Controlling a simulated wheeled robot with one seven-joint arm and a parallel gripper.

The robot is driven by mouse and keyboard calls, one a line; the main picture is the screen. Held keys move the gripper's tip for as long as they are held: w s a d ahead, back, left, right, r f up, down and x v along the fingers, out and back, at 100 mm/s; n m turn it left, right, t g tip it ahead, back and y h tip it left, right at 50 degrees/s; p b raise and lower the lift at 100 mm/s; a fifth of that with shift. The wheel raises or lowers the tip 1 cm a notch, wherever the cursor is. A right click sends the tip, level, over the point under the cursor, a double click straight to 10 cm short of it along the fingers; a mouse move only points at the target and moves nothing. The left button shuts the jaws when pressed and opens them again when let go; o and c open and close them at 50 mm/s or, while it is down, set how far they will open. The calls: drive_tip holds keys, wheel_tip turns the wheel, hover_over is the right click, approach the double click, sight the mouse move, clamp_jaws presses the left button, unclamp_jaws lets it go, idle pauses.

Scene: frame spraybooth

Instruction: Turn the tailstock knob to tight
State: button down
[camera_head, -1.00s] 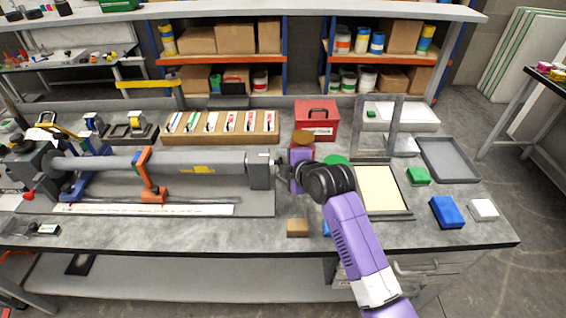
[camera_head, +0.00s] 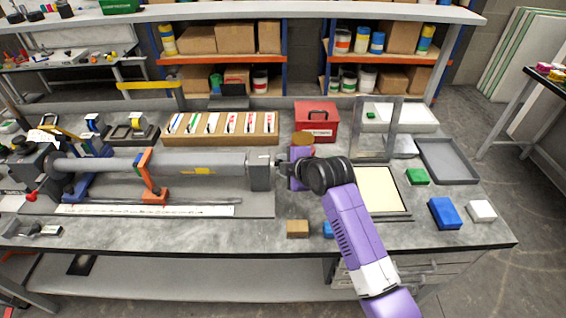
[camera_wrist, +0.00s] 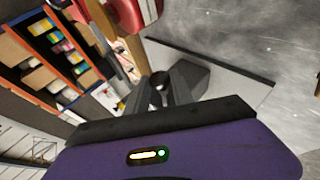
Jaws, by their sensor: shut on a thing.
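The tailstock (camera_head: 260,172) is a grey block at the right end of the long grey tube (camera_head: 200,164) on the bench. Its small dark knob (camera_wrist: 158,79) shows between the fingers in the wrist view, with the grey block just beyond to the right. My gripper (camera_head: 281,162) reaches the tailstock's right end from the right; it also shows in the wrist view (camera_wrist: 168,88). The fingers are shut on the knob. Most of the knob is hidden by the fingers, and I cannot read any tight mark.
A wooden rack (camera_head: 222,137) and a red toolbox (camera_head: 317,121) stand behind. A brown-orange round lid (camera_head: 302,138) shows just behind my gripper. A cream-filled tray (camera_head: 381,190), a tan block (camera_head: 297,228) and a blue block (camera_head: 446,212) lie nearby.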

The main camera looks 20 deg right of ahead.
drive_tip(key=g+b, duration=0.1)
drive_tip(key=g, duration=0.2)
drive_tip(key=w+m+g+y+b, duration=0.1)
drive_tip(key=g, duration=0.2)
drive_tip(key=m+g+y+b, duration=0.1)
drive_tip(key=g, duration=0.1)
drive_tip(key=shift+w+d+r+g, duration=0.2)
drive_tip(key=shift+g, duration=0.2)
drive_tip(key=shift+r+g+y+b, duration=0.1)
drive_tip(key=shift+g+y+b, duration=0.2)
drive_tip(key=shift+b, duration=0.25)
drive_tip(key=c, duration=1.1)
unclamp_jaws()
drive_tip(key=shift+b+v, duration=0.65)
drive_tip(key=shift+v, duration=3.3)
